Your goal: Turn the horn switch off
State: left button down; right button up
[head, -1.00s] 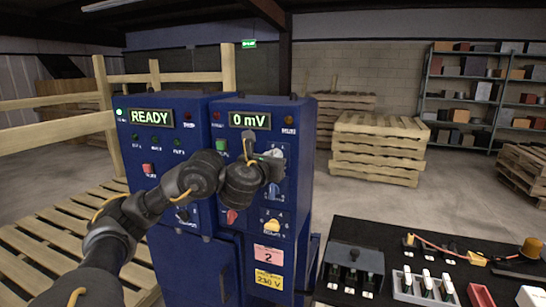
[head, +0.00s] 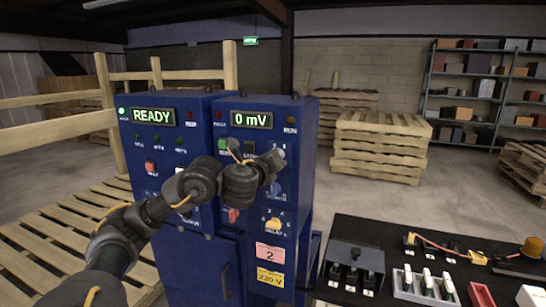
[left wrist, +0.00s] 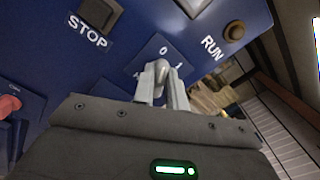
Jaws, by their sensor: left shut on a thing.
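The blue cabinet (head: 262,135) has a front panel of switches and knobs. My left gripper (head: 277,157) is at the upper right of this panel in the head view. In the left wrist view its two fingers (left wrist: 163,88) are shut on a grey switch knob (left wrist: 161,67). The knob sits on a blue plate with 0 and 1 marked around it. The fingers hide part of the knob and plate, and no horn label is readable. My right gripper is not in view.
A STOP button (left wrist: 99,14) and a RUN button (left wrist: 234,31) flank the held knob. Below it on the panel are a yellow knob (head: 273,224) and a red knob (head: 232,215). A black table (head: 420,237) with switch boxes stands at the right.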

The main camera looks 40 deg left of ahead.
pick_arm(q)
jog(key=shift+a+r, duration=0.1)
jog(key=shift+r, duration=0.05)
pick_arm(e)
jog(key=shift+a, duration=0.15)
pick_arm(q)
jog(key=c, duration=1.4)
grip_release()
jog(key=shift+c, duration=0.2)
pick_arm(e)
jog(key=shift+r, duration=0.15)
